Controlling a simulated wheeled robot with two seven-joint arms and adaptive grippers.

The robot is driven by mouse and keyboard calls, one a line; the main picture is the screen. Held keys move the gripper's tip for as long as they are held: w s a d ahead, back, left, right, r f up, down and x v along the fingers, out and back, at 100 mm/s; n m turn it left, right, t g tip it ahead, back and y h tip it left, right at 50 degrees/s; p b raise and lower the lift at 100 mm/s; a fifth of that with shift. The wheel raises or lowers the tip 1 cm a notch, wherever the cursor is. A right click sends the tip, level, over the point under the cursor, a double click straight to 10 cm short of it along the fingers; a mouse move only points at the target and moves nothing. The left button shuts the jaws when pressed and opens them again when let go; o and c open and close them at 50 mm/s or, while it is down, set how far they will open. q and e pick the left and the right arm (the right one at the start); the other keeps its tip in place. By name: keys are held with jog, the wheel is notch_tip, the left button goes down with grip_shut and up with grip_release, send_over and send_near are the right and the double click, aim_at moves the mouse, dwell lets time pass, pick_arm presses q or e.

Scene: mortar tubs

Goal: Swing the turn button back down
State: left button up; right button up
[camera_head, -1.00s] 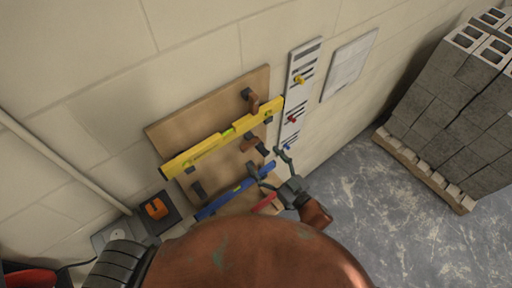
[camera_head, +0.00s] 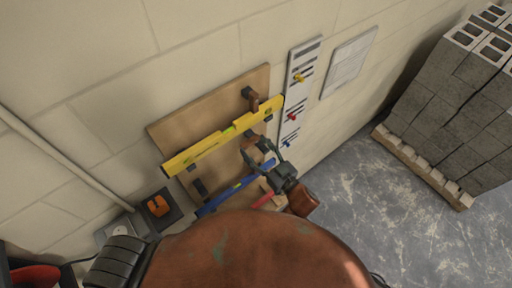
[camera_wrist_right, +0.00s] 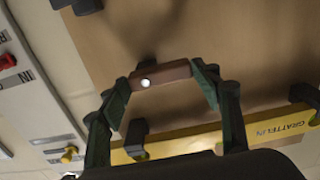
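A wooden board (camera_head: 165,130) leans at the wall with a yellow level (camera_head: 215,140), a blue level (camera_head: 225,197) and a red bar (camera_head: 264,200) on it. The upper brown turn button (camera_head: 254,103) points down over the yellow level. The middle brown turn button (camera_head: 247,143) lies sideways below the yellow level. It also shows in the right wrist view (camera_wrist_right: 165,75), roughly parallel to the yellow level (camera_wrist_right: 190,139). My right gripper (camera_head: 262,153) is open with one finger by each end of this button; contact is unclear. In the wrist view the gripper (camera_wrist_right: 160,88) straddles it. My left gripper is not in view.
A white panel with coloured knobs (camera_head: 301,65) and a paper sheet (camera_head: 349,62) hang right of the board. Grey blocks (camera_head: 440,110) stand on a pallet (camera_head: 425,175) at right. An orange item (camera_head: 157,207) lies at lower left. The floor between is clear.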

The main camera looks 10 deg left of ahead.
jog(key=c, duration=0.6)
jog(key=shift+f+n, duration=0.1)
jog(key=shift+n, duration=0.2)
jog(key=n, duration=0.5)
jog(key=f+n, duration=0.1)
jog(key=n, duration=0.5)
jog(key=w+d+n+b, duration=0.1)
jog(key=n, duration=0.5)
jog(key=shift+w+f, duration=0.1)
jog(key=shift+f, duration=0.3)
